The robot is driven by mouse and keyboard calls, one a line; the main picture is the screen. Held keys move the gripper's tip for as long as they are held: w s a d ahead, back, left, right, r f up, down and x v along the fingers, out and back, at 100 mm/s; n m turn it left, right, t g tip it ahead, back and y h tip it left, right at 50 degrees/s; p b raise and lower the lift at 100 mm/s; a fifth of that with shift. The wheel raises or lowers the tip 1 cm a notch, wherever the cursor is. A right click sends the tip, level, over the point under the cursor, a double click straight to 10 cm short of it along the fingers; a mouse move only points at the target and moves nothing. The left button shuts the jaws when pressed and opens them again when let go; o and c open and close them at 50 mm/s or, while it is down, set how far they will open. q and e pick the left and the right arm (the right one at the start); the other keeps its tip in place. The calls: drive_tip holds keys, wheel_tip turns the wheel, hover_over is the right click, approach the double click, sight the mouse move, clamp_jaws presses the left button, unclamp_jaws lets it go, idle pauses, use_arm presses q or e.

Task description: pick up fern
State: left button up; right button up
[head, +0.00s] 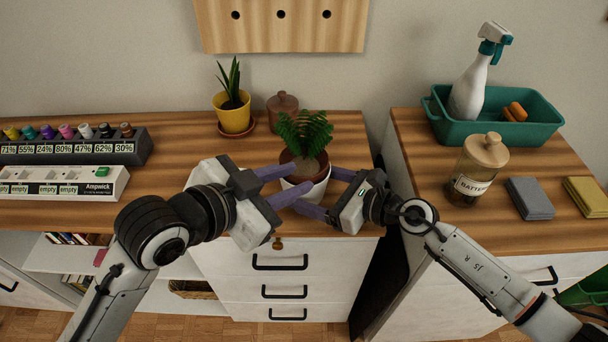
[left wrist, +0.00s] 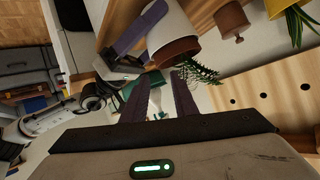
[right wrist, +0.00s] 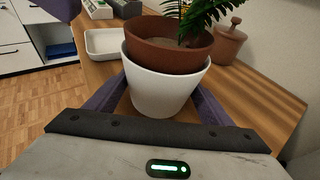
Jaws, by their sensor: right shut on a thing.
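The fern (head: 304,130) is a green plant in a brown pot (head: 308,164) seated in a white outer pot (head: 318,190), near the desk's front edge in the head view. My right gripper (head: 318,194) has its purple fingers on both sides of the white pot and is shut on it, as the white pot (right wrist: 165,90) in the right wrist view also shows. The pot stands upright there. My left gripper (head: 303,181) is open, its fingers apart at the left of the pot. In the left wrist view the fern leaves (left wrist: 196,68) show just beyond its fingertips. Whether the pot touches the desk is unclear.
A yellow potted plant (head: 235,115) and a lidded brown jar (head: 283,105) stand behind. The right cabinet holds a green caddy (head: 497,125), battery jar (head: 478,172) and sponges (head: 530,198). A gap separates desk and cabinet.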

sight(317, 174)
use_arm(q)
drive_tip(key=x, duration=0.6)
drive_tip(key=shift+d+f, duration=0.2)
drive_tip(key=shift+d, duration=0.1)
clamp_jaws()
drive_tip(key=shift+a+f, duration=0.15)
drive_tip(key=shift+f, duration=0.1)
idle(0.9)
drive_tip(key=shift+r, duration=0.15)
